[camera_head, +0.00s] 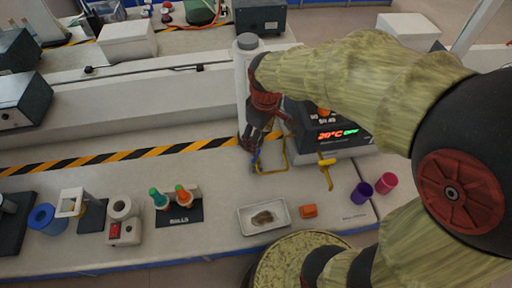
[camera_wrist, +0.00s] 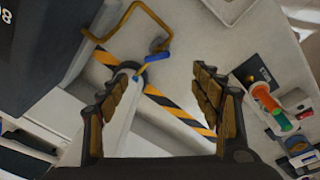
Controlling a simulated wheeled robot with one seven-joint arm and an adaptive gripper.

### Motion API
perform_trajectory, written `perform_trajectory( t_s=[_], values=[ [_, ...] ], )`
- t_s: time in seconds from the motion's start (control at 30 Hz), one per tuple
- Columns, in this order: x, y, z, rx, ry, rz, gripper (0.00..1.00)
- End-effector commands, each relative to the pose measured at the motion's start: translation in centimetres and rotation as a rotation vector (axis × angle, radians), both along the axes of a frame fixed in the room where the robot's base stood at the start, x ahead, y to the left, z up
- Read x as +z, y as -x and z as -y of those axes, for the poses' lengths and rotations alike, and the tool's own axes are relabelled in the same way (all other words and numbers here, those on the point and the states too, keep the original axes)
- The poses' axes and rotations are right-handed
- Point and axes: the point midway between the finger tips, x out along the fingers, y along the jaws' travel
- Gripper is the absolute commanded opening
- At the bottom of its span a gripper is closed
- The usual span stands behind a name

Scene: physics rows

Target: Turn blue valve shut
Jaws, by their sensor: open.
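The blue valve handle (camera_wrist: 158,57) shows in the wrist view as a small blue lever beside a bent yellow pipe (camera_wrist: 153,20). In the head view a bit of blue (camera_head: 257,158) shows just below my gripper (camera_head: 254,140), partly hidden by the fingers. My gripper (camera_wrist: 162,74) is open, with its two fingers apart on either side of the blue lever's line of view. Nothing is held between them. I cannot tell whether a finger touches the lever.
A tall white cylinder (camera_head: 242,75) stands close behind my gripper.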

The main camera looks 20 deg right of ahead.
Motion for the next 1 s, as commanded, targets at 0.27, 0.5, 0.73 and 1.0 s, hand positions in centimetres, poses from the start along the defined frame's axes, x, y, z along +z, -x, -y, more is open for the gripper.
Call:
perform_trajectory(
  t_s=[0.27, 0.5, 0.73, 1.0],
  values=[
    [-4.9, -3.1, 0.1, 0.181, 0.015, -0.113, 0.65],
    [-7.0, -3.8, 0.1, 0.235, 0.015, -0.142, 0.65],
    [-10.2, -3.7, 0.1, 0.235, 0.015, -0.145, 0.65],
    [-13.6, -3.7, 0.1, 0.234, 0.015, -0.142, 0.65]
  ],
)
